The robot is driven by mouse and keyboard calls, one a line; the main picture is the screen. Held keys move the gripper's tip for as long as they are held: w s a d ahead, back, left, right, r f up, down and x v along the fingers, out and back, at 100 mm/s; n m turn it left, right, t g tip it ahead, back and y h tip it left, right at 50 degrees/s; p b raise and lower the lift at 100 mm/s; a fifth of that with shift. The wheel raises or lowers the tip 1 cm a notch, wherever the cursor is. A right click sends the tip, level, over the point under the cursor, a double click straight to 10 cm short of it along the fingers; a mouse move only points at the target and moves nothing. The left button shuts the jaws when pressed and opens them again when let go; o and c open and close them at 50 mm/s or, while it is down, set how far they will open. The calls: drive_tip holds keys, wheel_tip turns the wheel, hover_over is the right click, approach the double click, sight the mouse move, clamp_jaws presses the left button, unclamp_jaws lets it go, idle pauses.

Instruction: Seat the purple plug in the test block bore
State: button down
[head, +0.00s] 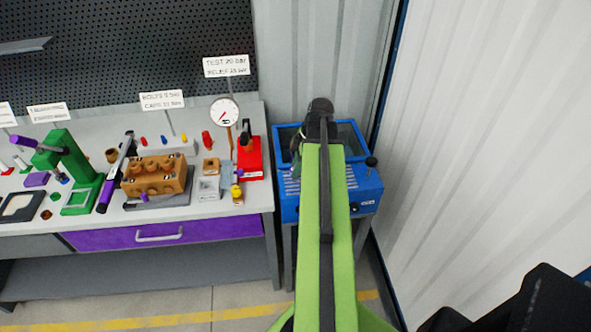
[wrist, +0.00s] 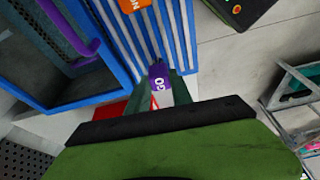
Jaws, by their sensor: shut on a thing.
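My gripper (wrist: 160,93) is shut on a small purple piece (wrist: 157,78) with white "GO" lettering. A pale part with red marks shows below it between the green fingers. I cannot tell whether this piece is the purple plug. My gripper is over the blue ribbed top of a blue machine. In the head view my arm hides the gripper and what it holds. On the bench, a brown block with several bores (head: 154,178) sits on a grey base. A small brown block (head: 211,165) and a grey block (head: 208,189) stand right of it; I cannot tell which is the test block.
The blue machine (head: 289,207) stands right of the bench, close to a white corrugated wall (head: 480,120). A pressure gauge (head: 225,111) and a red pump (head: 250,160) stand at the bench's right end. A green press (head: 68,150) is further left. Floor in front is clear.

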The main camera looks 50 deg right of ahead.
drive_tip(key=p+v, duration=0.4)
drive_tip(key=v, duration=0.1)
drive_tip(key=shift+w+a+r+p, duration=0.15)
drive_tip(key=shift+w+a+p, duration=0.05)
drive_tip(key=shift+a+p, duration=0.15)
drive_tip(key=s+d+r+p, duration=0.5)
drive_tip(key=s+d, duration=0.1)
drive_tip(key=s, duration=0.3)
drive_tip(key=shift+r, duration=0.3)
